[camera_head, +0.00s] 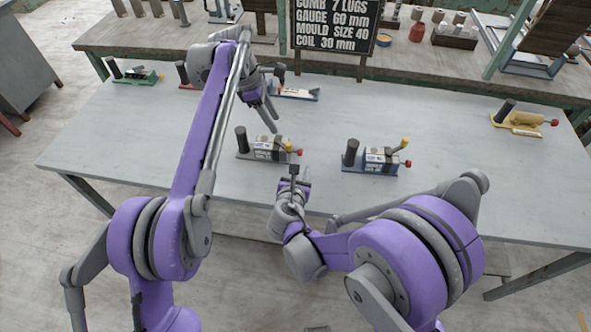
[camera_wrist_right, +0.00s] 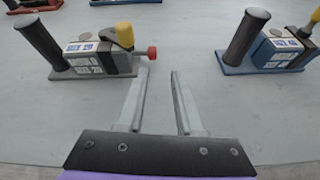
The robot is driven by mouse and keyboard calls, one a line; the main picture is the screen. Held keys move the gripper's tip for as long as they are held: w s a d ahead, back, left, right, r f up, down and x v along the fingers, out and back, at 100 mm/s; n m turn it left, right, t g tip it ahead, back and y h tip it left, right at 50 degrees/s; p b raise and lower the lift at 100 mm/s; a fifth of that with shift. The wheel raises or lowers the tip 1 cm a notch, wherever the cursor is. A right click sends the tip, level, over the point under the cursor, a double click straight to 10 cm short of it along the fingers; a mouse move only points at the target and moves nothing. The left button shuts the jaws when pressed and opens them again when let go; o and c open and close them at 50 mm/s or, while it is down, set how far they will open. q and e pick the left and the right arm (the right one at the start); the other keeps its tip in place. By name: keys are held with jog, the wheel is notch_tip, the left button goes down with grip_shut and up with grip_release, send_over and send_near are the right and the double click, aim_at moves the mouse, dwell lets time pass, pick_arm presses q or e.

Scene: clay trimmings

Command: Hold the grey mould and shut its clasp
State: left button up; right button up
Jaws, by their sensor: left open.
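The grey mould (camera_head: 262,155) stands on the table, left of centre, with a black upright handle (camera_head: 241,140) at its left end. A yellow-tipped clasp lever (camera_wrist_right: 125,35) and a red knob (camera_wrist_right: 152,52) are at its right end; I cannot tell whether the clasp is fully open. My left gripper (camera_head: 271,112) is open and empty, pointing down just behind the grey mould. My right gripper (camera_head: 296,180) is low at the table's front edge, just right of and in front of the grey mould. Its fingers (camera_wrist_right: 157,95) are apart with nothing between them.
A similar blue mould (camera_head: 375,160) stands to the right, with its yellow lever up. A yellow one (camera_head: 518,122) is far right; a green one (camera_head: 135,77) and others are along the back. A black sign (camera_head: 335,25) stands behind. The table between blue and yellow is clear.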

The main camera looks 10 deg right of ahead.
aim_at(300, 155)
jog(key=shift+w+a+f+n, duration=0.3)
jog(key=shift+a+n, duration=0.2)
jog(key=shift+n, duration=0.2)
jog(key=shift+w+d+f, duration=0.1)
jog(key=shift+w, duration=0.25)
jog(key=x, duration=1)
grip_shut()
dwell(0.4)
